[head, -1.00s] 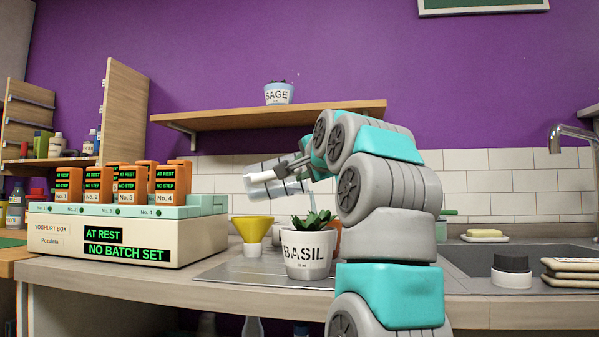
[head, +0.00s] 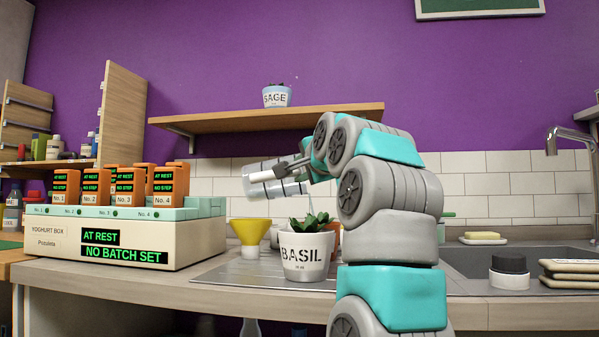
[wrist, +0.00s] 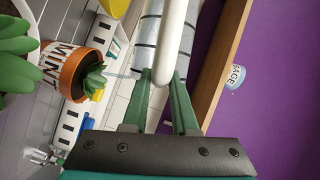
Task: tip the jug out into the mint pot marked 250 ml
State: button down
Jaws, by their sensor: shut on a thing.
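The clear jug (head: 292,187) with dark bands and a white handle is held up above the counter, lying almost on its side. My gripper (head: 281,168) is shut on its white handle; the wrist view also shows the fingers (wrist: 161,78) closed on the handle (wrist: 178,38), with the jug (wrist: 146,40) behind it. The orange mint pot (wrist: 70,76), with a white MINT label and a small plant, stands apart from the jug in the wrist view. In the head view it is mostly hidden behind the basil pot (head: 305,262). The jug's contents cannot be made out.
A yellow funnel (head: 250,230) stands left of the basil pot. The yoghurt box (head: 120,240) with several orange units is at left. A shelf (head: 270,115) with the sage pot (head: 277,96) is above. The sink (head: 480,260) is at right.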

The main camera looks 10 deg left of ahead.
jog(key=shift+d+m+t+b, duration=0.3)
jog(key=shift+d+m+b, duration=0.05)
jog(key=shift+m+b, duration=0.5)
dwell(1.6)
jog(key=shift+w+r, duration=0.1)
jog(key=shift+a+r+n+p, duration=0.1)
jog(key=shift+a+n+p, duration=0.25)
jog(key=shift+n+p, duration=0.5)
jog(key=shift+s+a+n+g, duration=0.2)
jog(key=shift+a+n+g, duration=0.15)
jog(key=shift+n, duration=0.25)
jog(key=a+r+n+p, duration=0.1)
jog(key=p, duration=0.2)
jog(key=r+n+h+p, duration=0.1)
jog(key=r+n+p, duration=0.1)
jog(key=p, duration=0.2)
jog(key=a+r+n+g+h+p, duration=0.1)
jog(key=r+p, duration=0.1)
jog(key=p, duration=0.2)
jog(key=shift+a+r+n, duration=0.15)
jog(key=shift+a+n, duration=0.15)
jog(key=shift+h, duration=0.3)
